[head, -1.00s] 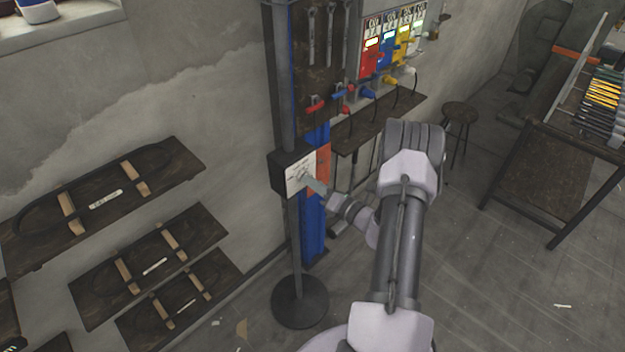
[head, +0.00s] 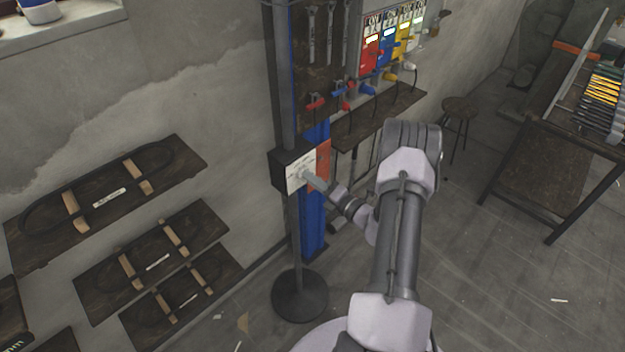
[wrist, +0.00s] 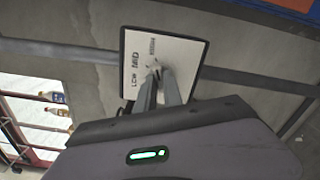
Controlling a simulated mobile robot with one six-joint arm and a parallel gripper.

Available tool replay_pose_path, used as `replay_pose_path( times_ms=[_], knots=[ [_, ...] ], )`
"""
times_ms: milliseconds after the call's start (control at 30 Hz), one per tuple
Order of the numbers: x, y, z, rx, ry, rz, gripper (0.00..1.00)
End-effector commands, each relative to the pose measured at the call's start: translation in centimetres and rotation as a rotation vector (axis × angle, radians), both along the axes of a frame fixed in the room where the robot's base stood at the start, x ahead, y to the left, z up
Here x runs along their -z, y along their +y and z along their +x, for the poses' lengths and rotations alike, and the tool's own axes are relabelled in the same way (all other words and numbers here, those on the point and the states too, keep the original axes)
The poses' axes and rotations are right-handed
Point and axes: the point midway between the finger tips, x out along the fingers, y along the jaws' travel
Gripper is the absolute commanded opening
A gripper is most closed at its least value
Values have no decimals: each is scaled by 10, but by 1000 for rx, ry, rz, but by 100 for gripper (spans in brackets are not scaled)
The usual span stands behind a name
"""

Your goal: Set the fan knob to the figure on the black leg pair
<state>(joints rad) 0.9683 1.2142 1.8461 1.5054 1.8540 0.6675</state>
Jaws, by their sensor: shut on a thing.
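The fan knob (wrist: 154,68) is on a white plate (wrist: 186,50) marked LOW, MID and a third word that is hard to read. My gripper (wrist: 160,90) is shut on the knob, and its fingers hide much of it, so I cannot tell its setting. In the head view, the dark control box (head: 280,170) sits on a post, with my gripper (head: 310,178) at its white face. Which thing is the black leg pair I cannot tell; dark looped pieces with white tags lie on the left shelves, their writing too small to read.
The post has a round black base (head: 299,296). A blue column (head: 314,225) stands close behind it. Dark shelves (head: 185,170) are on the left wall. Red, blue, yellow and white units (head: 370,58) hang behind. A stool (head: 459,106) and a dark bench (head: 545,185) stand right.

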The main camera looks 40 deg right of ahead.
Motion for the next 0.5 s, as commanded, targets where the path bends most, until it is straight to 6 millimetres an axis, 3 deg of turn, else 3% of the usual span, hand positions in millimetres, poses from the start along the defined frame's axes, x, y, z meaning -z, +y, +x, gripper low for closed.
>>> replay_pose_path(
  times_ms=[233,267,367,500],
  knots=[
    [1,0,0,0,1,2,0],
    [1,0,0,0,1,2,15],
    [0,0,0,0,1,1,33],
    [0,0,0,0,0,1,33]
  ],
)
